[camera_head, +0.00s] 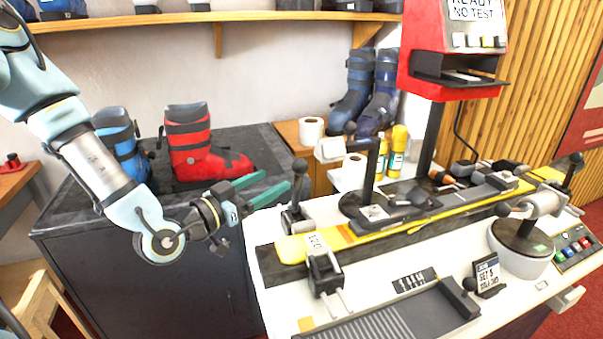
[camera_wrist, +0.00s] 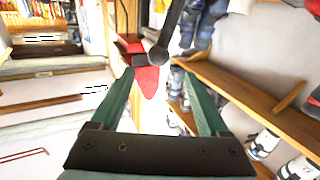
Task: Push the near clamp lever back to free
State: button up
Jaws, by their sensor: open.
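A clamp lever (camera_head: 297,188), a dark upright bar with a black ball knob, stands at the left end of the yellow ski (camera_head: 291,249). My gripper (camera_head: 277,181) is just left of this lever, with its two teal fingers spread apart and pointing toward it. In the wrist view, a black lever with a ball end (camera_wrist: 158,55) shows between and beyond the open fingertips (camera_wrist: 158,76). I cannot tell whether a finger touches it. Another clamp lever (camera_head: 572,172) with a black knob stands at the right end of the ski.
A red machine (camera_head: 428,85) rises behind the ski. A black-handled post (camera_head: 372,170) and a round white-based unit (camera_head: 520,255) stand on the bench. A red boot (camera_head: 205,150) and a blue boot (camera_head: 117,145) sit on the dark cabinet (camera_head: 75,215) behind my arm.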

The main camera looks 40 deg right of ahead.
aim_at(294, 171)
jog(key=d+b, duration=0.6)
jog(key=w+d+b, duration=0.1)
jog(key=d+b, duration=0.2)
jog(key=d, duration=0.1)
jog(key=shift+d+f+b, duration=0.1)
jog(key=shift+b, duration=0.25)
grip_shut()
dwell(0.7)
dwell(0.8)
